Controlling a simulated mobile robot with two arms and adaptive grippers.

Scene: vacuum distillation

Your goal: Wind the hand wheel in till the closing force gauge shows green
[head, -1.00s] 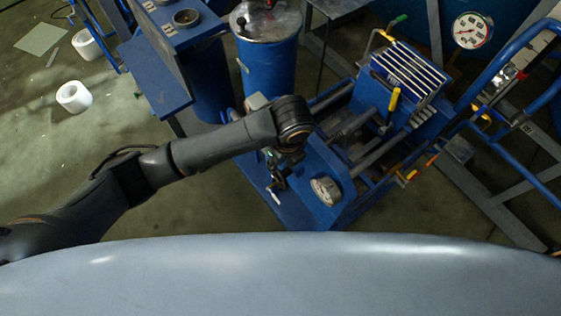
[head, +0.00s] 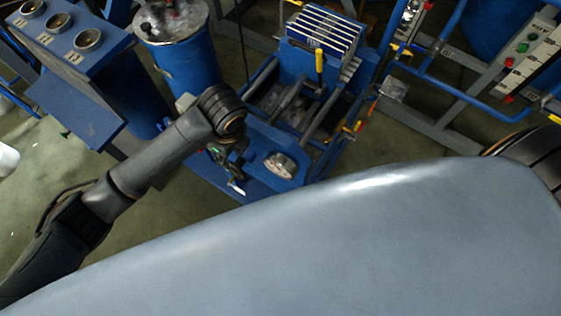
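The blue press (head: 262,140) stands below my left arm, with a round gauge (head: 281,166) on its near end block. The gauge face is seen at a slant, so its colour zone and needle cannot be read. My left gripper (head: 232,172) points down at the near end of the press, left of the gauge. Its fingers are dark and small, partly under the wrist; whether they are open or shut is unclear. The hand wheel cannot be made out. A small pale piece (head: 237,188) shows beside the fingertips. My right gripper is out of view.
A stack of plates (head: 322,30) and a yellow-handled lever (head: 319,62) sit at the press's far end. A blue drum (head: 190,62) and blue bench (head: 100,80) stand left. A control panel (head: 530,50) is at upper right. My grey body covers the foreground.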

